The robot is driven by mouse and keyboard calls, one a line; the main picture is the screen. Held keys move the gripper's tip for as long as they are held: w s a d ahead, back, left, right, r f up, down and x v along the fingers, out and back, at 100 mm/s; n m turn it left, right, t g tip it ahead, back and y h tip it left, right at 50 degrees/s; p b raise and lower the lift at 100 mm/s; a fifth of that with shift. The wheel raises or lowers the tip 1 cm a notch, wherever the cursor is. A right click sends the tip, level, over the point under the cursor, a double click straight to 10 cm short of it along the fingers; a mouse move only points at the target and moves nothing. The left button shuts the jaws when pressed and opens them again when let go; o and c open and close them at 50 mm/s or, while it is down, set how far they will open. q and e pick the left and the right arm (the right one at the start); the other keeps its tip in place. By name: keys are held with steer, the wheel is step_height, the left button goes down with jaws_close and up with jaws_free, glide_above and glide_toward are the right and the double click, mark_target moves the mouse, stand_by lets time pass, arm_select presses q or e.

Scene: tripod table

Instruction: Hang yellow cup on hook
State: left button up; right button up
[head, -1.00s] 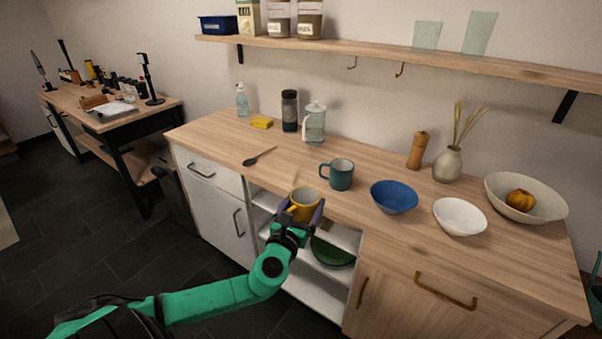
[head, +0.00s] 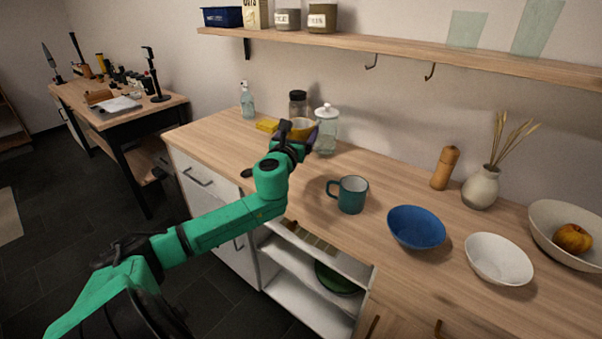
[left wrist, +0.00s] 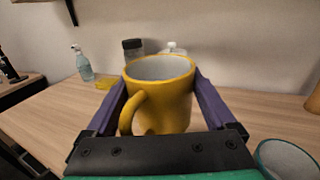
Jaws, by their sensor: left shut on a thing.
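The yellow cup (left wrist: 165,100) is upright between the fingers of my left gripper (left wrist: 160,108) in the left wrist view. The gripper is shut on it, and the cup's handle points toward the wrist camera. In the head view the cup (head: 302,131) is above the counter and partly hidden by my left gripper (head: 296,134). Two dark hooks hang under the wall shelf: a left hook (head: 371,62) and a right hook (head: 431,72). Both are empty, up and to the right of the cup. My right gripper is not in view.
A teal mug (head: 352,194), blue bowl (head: 416,227) and white bowl (head: 497,259) stand on the counter (head: 330,212). Behind the cup are a glass jar (head: 326,130), a dark-lidded jar (head: 298,103) and a soap bottle (head: 247,101). The shelf (head: 400,54) overhangs the back. Wall below the hooks is clear.

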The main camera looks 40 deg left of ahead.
arm_select(q)
steer(key=f, duration=0.2)
steer(key=f+b, duration=0.1)
steer(key=f, duration=0.4)
steer(key=shift+w+a, duration=0.3)
steer(key=shift+w, duration=0.1)
step_height(320, 180, down, 3)
steer(key=shift+w+r+b, duration=0.1)
steer(key=shift+b, duration=0.55)
step_height(320, 180, down, 3)
steer(key=shift+d+r+b, duration=0.1)
steer(key=shift+b, duration=0.55)
steer(key=shift+f, duration=0.2)
steer(key=o, duration=1.3)
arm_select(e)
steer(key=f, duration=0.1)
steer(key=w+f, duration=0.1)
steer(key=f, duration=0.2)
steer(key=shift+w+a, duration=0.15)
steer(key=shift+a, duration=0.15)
